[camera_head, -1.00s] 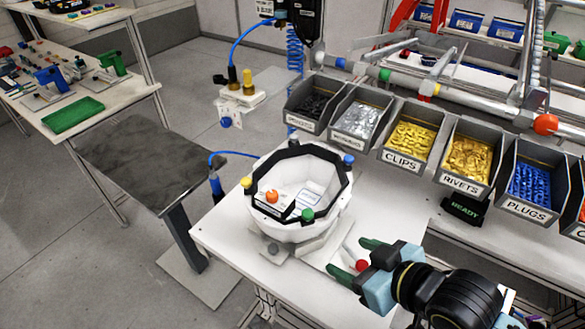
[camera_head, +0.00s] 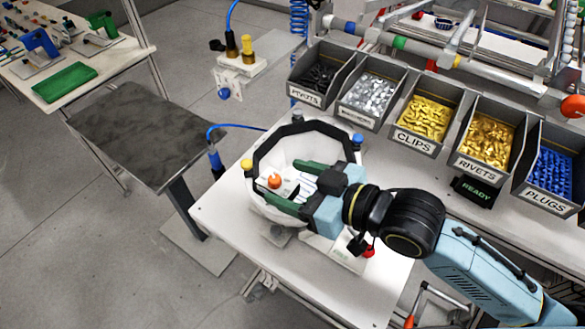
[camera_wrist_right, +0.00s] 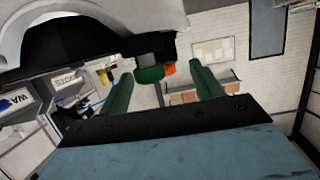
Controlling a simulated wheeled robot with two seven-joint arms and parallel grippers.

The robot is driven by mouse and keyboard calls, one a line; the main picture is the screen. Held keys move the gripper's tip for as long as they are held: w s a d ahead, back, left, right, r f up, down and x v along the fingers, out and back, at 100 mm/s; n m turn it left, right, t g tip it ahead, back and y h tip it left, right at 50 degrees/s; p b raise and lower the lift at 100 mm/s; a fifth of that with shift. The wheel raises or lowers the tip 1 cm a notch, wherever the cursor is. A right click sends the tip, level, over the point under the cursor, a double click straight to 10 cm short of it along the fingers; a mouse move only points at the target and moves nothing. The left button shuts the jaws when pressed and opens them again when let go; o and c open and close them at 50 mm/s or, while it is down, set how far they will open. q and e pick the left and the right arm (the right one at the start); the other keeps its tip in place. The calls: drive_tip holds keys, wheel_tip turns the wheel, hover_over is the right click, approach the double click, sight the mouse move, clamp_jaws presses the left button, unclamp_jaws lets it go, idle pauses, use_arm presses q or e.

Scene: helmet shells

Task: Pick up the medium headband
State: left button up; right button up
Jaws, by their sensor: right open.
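A white helmet shell (camera_head: 254,190) with a black octagonal band (camera_head: 262,150) around its opening sits on the white bench. I cannot tell whether this band is the medium headband; no size label is readable. An orange knob (camera_head: 274,181) shows inside the shell. My right gripper (camera_head: 296,187) is open, its green fingers over the right part of the opening. It covers part of the band and the shell's right side. In the right wrist view, the open fingers (camera_wrist_right: 163,88) have a gap between them, with the black band (camera_wrist_right: 100,42) beyond them. My left gripper is not in view.
Yellow (camera_head: 246,164) and blue (camera_head: 357,138) knobs stand at the rim. Labelled parts bins, including clips (camera_head: 415,142) and rivets (camera_head: 480,168), line the back right. The white bench's front (camera_head: 330,285) has free room. A dark grey stand (camera_head: 140,135) is left.

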sight(281, 179)
drive_tip(key=x, duration=0.2)
drive_tip(key=p+x, duration=0.1)
drive_tip(key=x, duration=0.1)
drive_tip(key=shift+a+r, duration=0.2)
drive_tip(key=shift+w+a+f, duration=0.25)
drive_tip(key=shift+w+a, duration=0.05)
drive_tip(key=shift+a, duration=0.15)
drive_tip(key=shift+d, duration=0.1)
drive_tip(key=c, duration=1.1)
